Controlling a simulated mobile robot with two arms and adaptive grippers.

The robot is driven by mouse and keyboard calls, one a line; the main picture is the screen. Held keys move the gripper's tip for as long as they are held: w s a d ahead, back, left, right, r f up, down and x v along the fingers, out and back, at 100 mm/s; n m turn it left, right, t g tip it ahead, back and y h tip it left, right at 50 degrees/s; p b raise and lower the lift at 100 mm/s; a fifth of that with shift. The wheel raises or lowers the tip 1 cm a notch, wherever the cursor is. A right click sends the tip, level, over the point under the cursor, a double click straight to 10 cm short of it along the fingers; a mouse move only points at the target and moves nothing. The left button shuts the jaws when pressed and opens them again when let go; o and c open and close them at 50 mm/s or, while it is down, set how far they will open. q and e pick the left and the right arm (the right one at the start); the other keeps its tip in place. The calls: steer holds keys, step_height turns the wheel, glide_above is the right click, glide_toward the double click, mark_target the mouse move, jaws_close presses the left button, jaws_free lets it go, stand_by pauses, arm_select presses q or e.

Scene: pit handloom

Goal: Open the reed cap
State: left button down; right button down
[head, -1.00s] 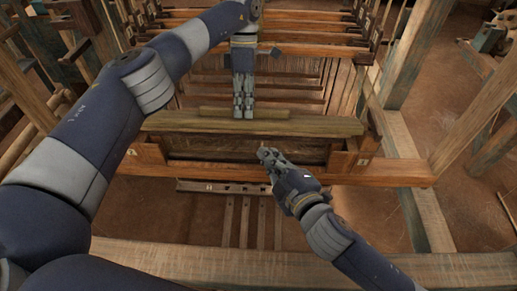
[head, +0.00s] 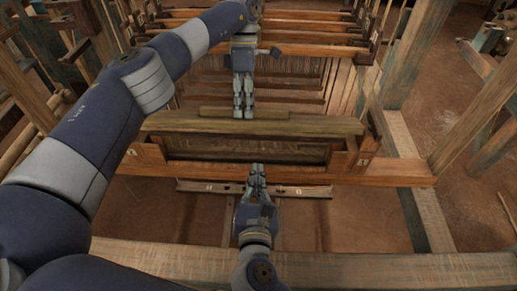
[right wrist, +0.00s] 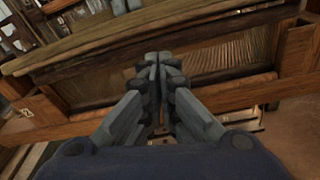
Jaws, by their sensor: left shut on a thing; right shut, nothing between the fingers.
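The reed cap (head: 310,126) is a long greenish-brown wooden bar across the top of the loom's front frame, with a raised strip (head: 215,113) along its middle. It also runs across the upper part of the right wrist view (right wrist: 215,32). My left gripper (head: 243,113) points down from above and is shut on the raised strip of the reed cap. My right gripper (head: 257,168) is shut and empty, in front of the lower beam and below the cap. In the right wrist view its fingers (right wrist: 157,65) meet before the reed panel (right wrist: 225,53).
The lower wooden beam (head: 370,172) spans under the reed. A slatted bar with treadles (head: 300,191) hangs below it. A thick front rail (head: 380,262) crosses nearest me. Posts stand right (head: 415,50). Rows of harness bars lie behind the cap.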

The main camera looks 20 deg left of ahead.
arm_select(q)
steer(key=shift+r, duration=0.1)
arm_select(e)
steer(key=shift+n+h, duration=0.3)
steer(key=shift+n, duration=0.6)
steer(key=x, duration=0.9)
steer(key=shift+w+d+r, duration=0.1)
steer(key=shift+w, duration=0.25)
steer(key=shift+w+r, duration=0.2)
steer(key=shift+r, duration=0.65)
arm_select(q)
steer(key=c, duration=1.7)
jaws_free()
steer(key=shift+o, duration=1.3)
steer(key=shift+s, duration=0.1)
arm_select(e)
steer(key=shift+s+r, duration=0.1)
steer(key=shift+r, duration=0.05)
